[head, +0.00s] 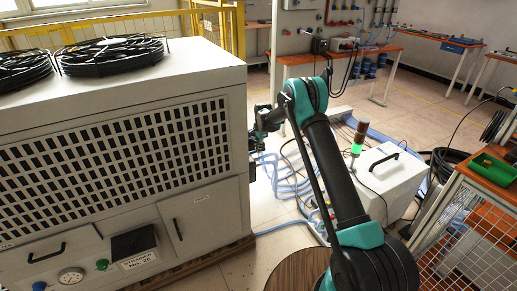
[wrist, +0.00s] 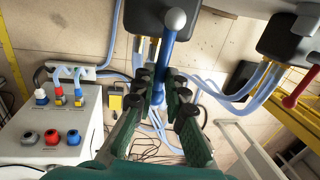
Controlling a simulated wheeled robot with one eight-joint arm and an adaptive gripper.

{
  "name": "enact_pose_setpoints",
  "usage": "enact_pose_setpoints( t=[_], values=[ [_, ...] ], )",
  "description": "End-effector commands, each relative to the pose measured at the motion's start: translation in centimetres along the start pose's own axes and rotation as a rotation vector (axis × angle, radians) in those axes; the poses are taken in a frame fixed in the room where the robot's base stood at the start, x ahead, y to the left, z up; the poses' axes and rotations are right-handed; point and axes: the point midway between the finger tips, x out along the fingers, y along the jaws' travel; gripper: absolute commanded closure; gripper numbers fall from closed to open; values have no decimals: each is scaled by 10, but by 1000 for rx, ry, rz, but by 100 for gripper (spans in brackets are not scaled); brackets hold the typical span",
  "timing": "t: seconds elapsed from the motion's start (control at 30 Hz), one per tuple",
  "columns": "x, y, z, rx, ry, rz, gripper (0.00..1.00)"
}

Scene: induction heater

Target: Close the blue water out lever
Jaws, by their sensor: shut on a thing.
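The blue water out lever (wrist: 160,62) is in the upper middle of the wrist view. It is a blue handle running from a grey round end (wrist: 175,19) down between my fingers. My gripper (wrist: 160,82) is shut on it, with a dark green finger on each side. In the head view my gripper (head: 262,122) is at the right side of the big white cabinet (head: 215,75). The lever cannot be made out there. The fingers hide part of the handle in the wrist view.
A red lever (wrist: 301,88) shows at the right of the wrist view, beside blue hoses (wrist: 262,80). A white box with coloured connectors (wrist: 62,125) is at the left. In the head view, blue hoses (head: 290,185) lie on the floor near a white unit (head: 385,180).

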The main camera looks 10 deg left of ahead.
Motion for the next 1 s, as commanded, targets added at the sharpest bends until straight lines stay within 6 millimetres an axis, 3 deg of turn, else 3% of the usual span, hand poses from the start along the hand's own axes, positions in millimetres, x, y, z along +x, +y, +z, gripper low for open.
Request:
enact_pose_setpoints(
  t=[1.0],
  values=[
    [-6,29,10,494,99,0,100]
  ],
)
